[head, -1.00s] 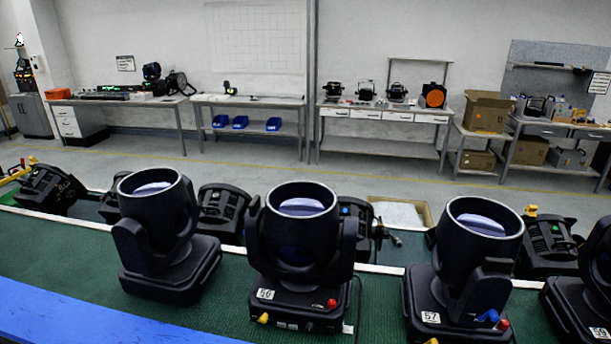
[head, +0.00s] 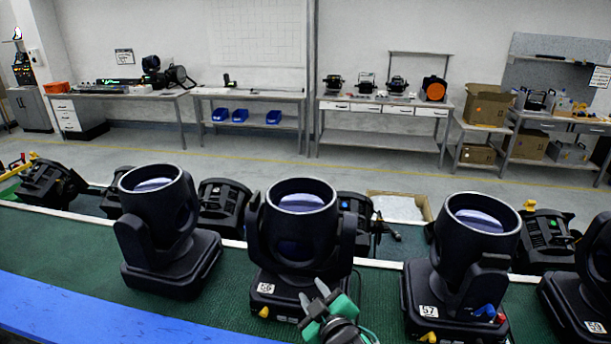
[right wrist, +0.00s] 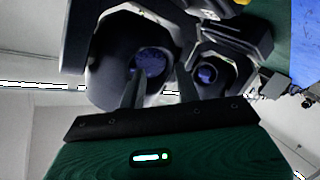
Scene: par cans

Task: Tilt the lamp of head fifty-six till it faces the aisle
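Head fifty-six (head: 290,240) stands on the green bench in the middle of the head view, its number label (head: 265,288) low on the front of the base. Its round lamp (head: 302,197) sits in the yoke with the lens facing mostly up. My right gripper (head: 314,293), with green parts and grey fingertips, is in front of its base and covers the base's right front. The fingers are apart and nothing shows between them. In the right wrist view the open fingers (right wrist: 161,85) point at two dark lamps whose labels do not show. My left gripper is not in view.
Head fifty-seven (head: 465,260) stands to the right, another head (head: 165,235) to the left, and one more at the right edge. Several dark fixtures line the bench's far side. A blue strip (head: 100,315) edges the near side. Beyond is clear aisle floor (head: 250,150).

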